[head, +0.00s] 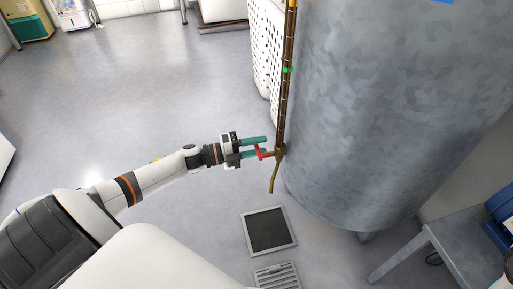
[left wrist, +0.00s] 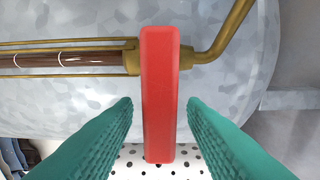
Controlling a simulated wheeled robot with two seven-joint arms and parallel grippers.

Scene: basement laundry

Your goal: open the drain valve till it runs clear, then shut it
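The red valve handle (head: 264,154) sits at the foot of a brass-framed sight tube (head: 287,100) on the grey metal tank (head: 400,100). The tube looks dark brown inside; a green mark (head: 288,70) is on it. A brass spout (head: 274,178) bends down from the valve, and I see no stream from it. My left gripper (head: 261,147) has teal fingers spread on either side of the handle. In the left wrist view the red handle (left wrist: 160,80) stands between the fingertips, with a gap on both sides. My right gripper is not in view.
A dark framed square (head: 268,230) and a slotted floor grate (head: 277,275) lie below the spout. A white perforated basket (head: 266,60) stands behind the tube. A grey bench (head: 450,245) with a blue object is at the right. The floor at left is mostly clear.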

